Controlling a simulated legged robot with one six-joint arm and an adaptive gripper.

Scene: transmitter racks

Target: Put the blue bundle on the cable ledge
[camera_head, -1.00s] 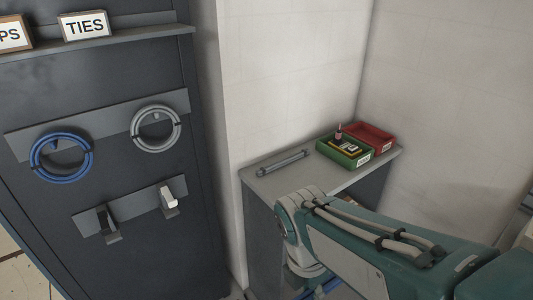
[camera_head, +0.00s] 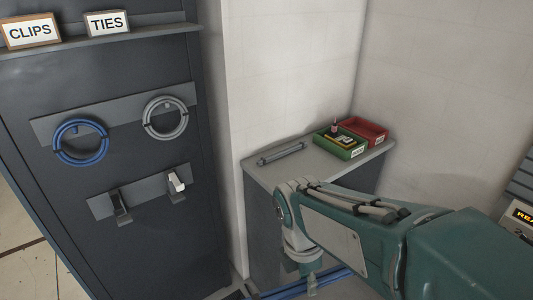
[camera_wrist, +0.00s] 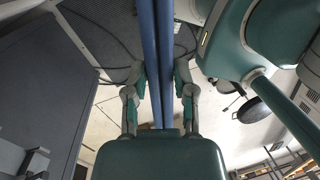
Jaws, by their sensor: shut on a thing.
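The blue bundle (camera_wrist: 149,30) shows in the wrist view as long, straight blue strands side by side, running up from my gripper (camera_wrist: 160,70). My gripper's two fingers are shut on it, one on each side. In the head view the bundle (camera_head: 334,277) shows at the bottom, below my wrist and in front of the grey cabinet; its ends are hidden or out of frame. No ledge is marked as the cable ledge. A dark shelf (camera_head: 150,33) with CLIPS and TIES signs runs across the rack at upper left.
The dark rack (camera_head: 60,210) holds a blue coil (camera_head: 63,153), a grey coil (camera_head: 148,127) and two lower brackets. The grey cabinet top (camera_head: 265,176) carries a grey bar (camera_head: 281,154), a green bin (camera_head: 332,147) and a red bin (camera_head: 378,129). Its front left part is clear.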

